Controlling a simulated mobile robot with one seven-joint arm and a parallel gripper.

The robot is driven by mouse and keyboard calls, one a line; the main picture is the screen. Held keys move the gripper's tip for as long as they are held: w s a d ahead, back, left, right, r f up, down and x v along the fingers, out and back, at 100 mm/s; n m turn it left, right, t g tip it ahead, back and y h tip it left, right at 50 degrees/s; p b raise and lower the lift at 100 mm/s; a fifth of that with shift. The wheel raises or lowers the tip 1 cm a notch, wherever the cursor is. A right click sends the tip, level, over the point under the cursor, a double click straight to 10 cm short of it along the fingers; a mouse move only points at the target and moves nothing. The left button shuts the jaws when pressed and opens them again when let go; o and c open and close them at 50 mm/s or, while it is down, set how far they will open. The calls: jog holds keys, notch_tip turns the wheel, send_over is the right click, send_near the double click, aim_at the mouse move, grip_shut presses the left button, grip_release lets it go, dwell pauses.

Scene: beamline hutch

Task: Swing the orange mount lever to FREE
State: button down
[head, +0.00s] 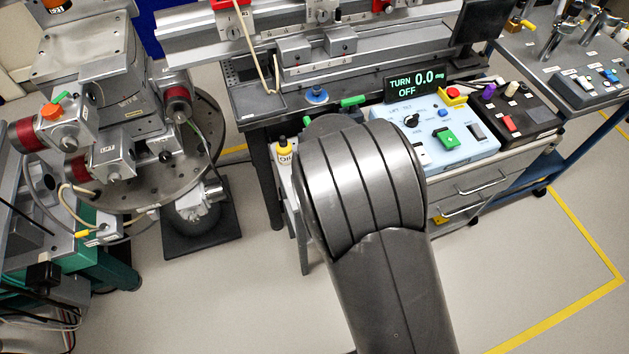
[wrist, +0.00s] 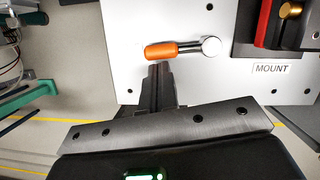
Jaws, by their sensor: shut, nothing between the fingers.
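The orange mount lever (wrist: 161,50) shows in the wrist view, lying nearly level, its orange grip to the left and its metal pivot (wrist: 211,46) to the right on a pale plate (wrist: 225,83). A MOUNT label (wrist: 271,69) is below and right of the pivot. No FREE marking can be read. My gripper (wrist: 160,68) is shut and empty, its fingertips just below the orange grip; I cannot tell whether they touch it. In the head view my arm hides the gripper and the lever.
In the head view, a light-blue control box (head: 460,150) with a display reading TURN 0.0 OFF (head: 415,83) sits behind my arm. A round stage (head: 130,185) stands left. The floor on the right is clear.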

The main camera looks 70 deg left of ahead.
jog(key=shift+s+a, duration=0.2)
jog(key=shift+a, duration=0.1)
dwell(0.4)
jog(key=shift+d, duration=0.1)
jog(key=shift+d+r, duration=0.1)
jog(key=shift+d, duration=0.3)
jog(key=d+r, duration=0.2)
jog(key=d, duration=0.1)
jog(key=shift+d, duration=0.2)
jog(key=v, duration=0.8)
jog(key=shift+s+r, duration=0.2)
jog(key=shift+r, duration=0.1)
jog(key=shift+d, duration=0.15)
